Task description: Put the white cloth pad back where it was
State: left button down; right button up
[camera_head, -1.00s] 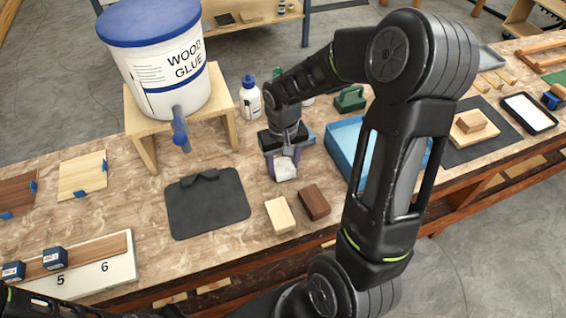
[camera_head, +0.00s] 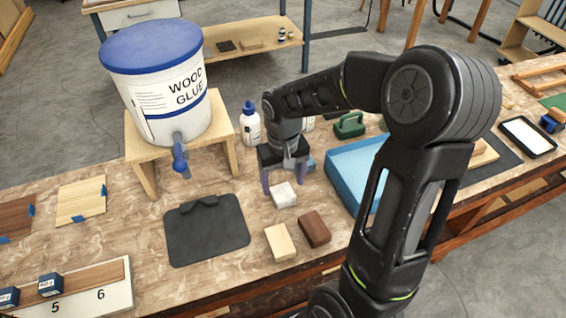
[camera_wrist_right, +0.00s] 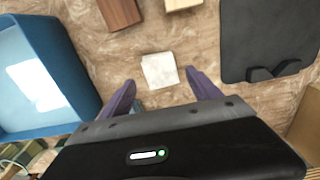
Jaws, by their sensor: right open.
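The white cloth pad (camera_head: 284,195) lies on the marbled bench top, behind the light and dark wood blocks. It also shows in the right wrist view (camera_wrist_right: 160,70), lying flat just beyond and between my fingertips. My right gripper (camera_head: 281,190) is open and empty above and just behind the pad, its purple fingers spread wide. In the right wrist view the gripper (camera_wrist_right: 158,85) shows a clear gap between the fingers. My left gripper is not in view.
A light block (camera_head: 280,243) and a dark block (camera_head: 314,229) lie in front of the pad. A black mat (camera_head: 206,232) is to the left, a blue tray (camera_head: 345,180) to the right. A glue bucket (camera_head: 150,85) on a wooden stand and a white bottle (camera_head: 249,124) are behind.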

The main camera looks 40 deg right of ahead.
aim_at(283, 193)
notch_tip(283, 193, up, 8)
jog(key=shift+s+f, duration=0.1)
dwell(1.0)
